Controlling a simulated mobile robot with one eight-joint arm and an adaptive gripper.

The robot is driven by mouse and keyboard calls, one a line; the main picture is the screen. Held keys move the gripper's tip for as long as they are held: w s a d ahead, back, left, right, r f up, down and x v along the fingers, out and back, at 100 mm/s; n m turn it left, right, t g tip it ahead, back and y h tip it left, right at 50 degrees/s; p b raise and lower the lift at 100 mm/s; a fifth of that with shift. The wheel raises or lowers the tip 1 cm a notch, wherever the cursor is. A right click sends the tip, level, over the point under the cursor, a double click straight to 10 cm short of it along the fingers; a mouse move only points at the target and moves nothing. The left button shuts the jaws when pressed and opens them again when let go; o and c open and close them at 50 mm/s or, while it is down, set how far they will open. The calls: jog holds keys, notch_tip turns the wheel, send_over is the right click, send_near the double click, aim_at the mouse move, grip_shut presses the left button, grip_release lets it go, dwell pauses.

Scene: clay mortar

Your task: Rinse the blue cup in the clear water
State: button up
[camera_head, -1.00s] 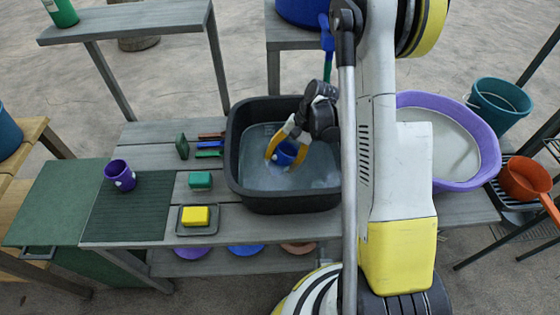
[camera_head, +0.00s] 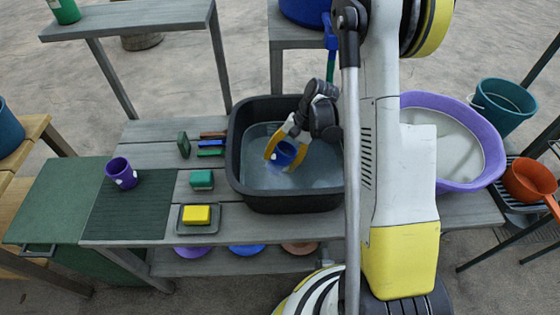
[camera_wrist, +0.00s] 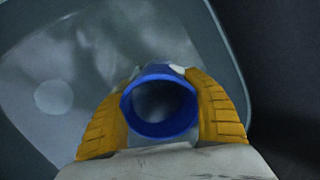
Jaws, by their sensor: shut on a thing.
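The blue cup (camera_head: 285,153) is held between the yellow fingers of my gripper (camera_head: 279,150), inside the black basin (camera_head: 236,165). In the wrist view the blue cup (camera_wrist: 160,105) has its round mouth toward the camera, with one finger of my gripper (camera_wrist: 160,110) on each side. Pale marks show on its far rim side. Greyish, cloudy-looking water (camera_head: 300,180) fills the lower basin. The cup is at or in this water; how deep it sits cannot be told. A purple tub (camera_head: 492,150) with pale, milky-looking liquid stands to the right, partly hidden by my arm.
A purple cup (camera_head: 121,173) with white spots stands on the green ribbed mat (camera_head: 130,215). A yellow sponge (camera_head: 196,214) lies on a tray, near a green block (camera_head: 201,179) and several brushes. A teal bucket (camera_head: 505,105) and an orange pot (camera_head: 528,182) are at right.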

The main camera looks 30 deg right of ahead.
jog(key=shift+s+d, duration=0.25)
jog(key=shift+d, duration=0.85)
jog(key=shift+w+a+b, duration=0.25)
jog(key=shift+a+b, duration=0.05)
jog(key=shift+a, duration=1)
jog(key=shift+s+d, duration=0.25)
jog(key=shift+d, duration=1.05)
jog(key=shift+w+a+b, duration=0.25)
jog(key=shift+a+b, duration=0.1)
jog(key=shift+a, duration=0.9)
jog(key=shift+s+d, duration=0.15)
jog(key=shift+d, duration=0.5)
jog(key=shift+r, duration=0.1)
notch_tip(320, 180, up, 20)
jog(key=p, duration=1.2)
jog(key=shift+f+p, duration=0.25)
jog(key=shift+p, duration=0.05)
